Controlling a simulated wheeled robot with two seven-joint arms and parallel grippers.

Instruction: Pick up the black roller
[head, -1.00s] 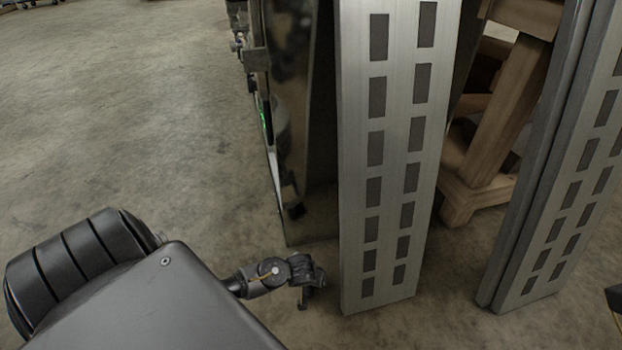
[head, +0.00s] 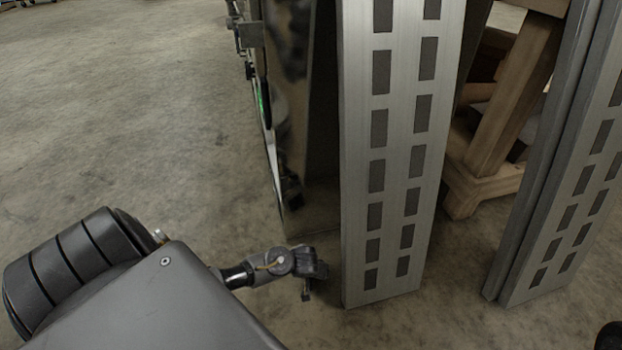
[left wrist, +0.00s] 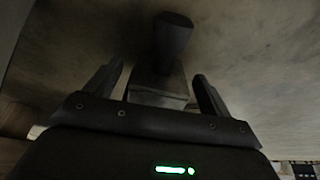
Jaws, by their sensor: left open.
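In the left wrist view, a dark rounded piece that looks like the black roller (left wrist: 172,36) shows above a grey block (left wrist: 158,84). My left gripper (left wrist: 158,70) is open, with one finger on each side of the grey block in the picture. The dark piece appears beyond the fingertips; I cannot tell whether anything touches. In the head view my left gripper (head: 307,288) is low, just left of the foot of a slotted metal panel, and its fingers are barely visible. The roller is not distinguishable in the head view.
The slotted aluminium panel (head: 398,150) stands close beside my left gripper. A second slotted panel (head: 570,200) stands at right, with a wooden frame (head: 497,130) between them. A shiny upright sheet (head: 292,100) stands behind. The concrete floor (head: 120,110) at left is clear.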

